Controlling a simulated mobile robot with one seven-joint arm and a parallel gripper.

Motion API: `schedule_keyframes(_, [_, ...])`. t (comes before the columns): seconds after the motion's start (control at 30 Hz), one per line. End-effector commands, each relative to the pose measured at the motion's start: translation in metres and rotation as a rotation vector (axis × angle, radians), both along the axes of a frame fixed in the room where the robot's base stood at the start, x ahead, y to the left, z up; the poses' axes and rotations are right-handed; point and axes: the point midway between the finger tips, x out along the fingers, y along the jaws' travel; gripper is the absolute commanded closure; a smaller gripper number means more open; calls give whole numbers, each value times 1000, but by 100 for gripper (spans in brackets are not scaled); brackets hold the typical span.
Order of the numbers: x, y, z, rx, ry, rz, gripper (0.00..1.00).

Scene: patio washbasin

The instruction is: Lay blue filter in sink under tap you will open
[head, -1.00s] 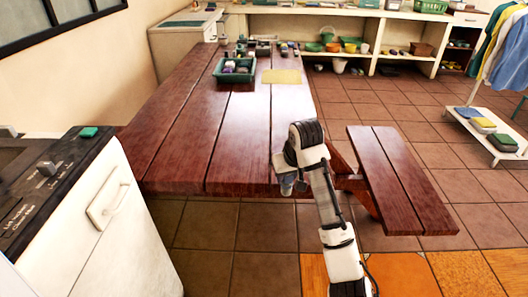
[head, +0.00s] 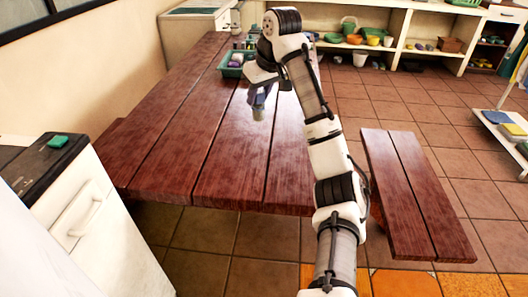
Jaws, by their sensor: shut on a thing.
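No sink or tap can be made out in this view.
A green crate (head: 233,72) with small items stands at the table's far end. A bench (head: 412,190) is to the right. A white cabinet (head: 80,215) with a dark top and a green sponge (head: 58,141) is at the left. Shelves (head: 400,55) line the back.

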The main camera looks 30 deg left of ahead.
Motion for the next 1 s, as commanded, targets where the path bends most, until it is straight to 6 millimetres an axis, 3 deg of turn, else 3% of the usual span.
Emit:
schedule_keyframes(0.43, [-1, -1, -116, -2, 4, -2, 90])
schedule_keyframes(0.57, [0, -1, -135, -2, 2, -3, 90])
schedule_keyframes(0.77, [0, -1, -148, -2, 1, -2, 90])
schedule_keyframes(1.0, [0, -1, -182, -2, 2, -3, 90])
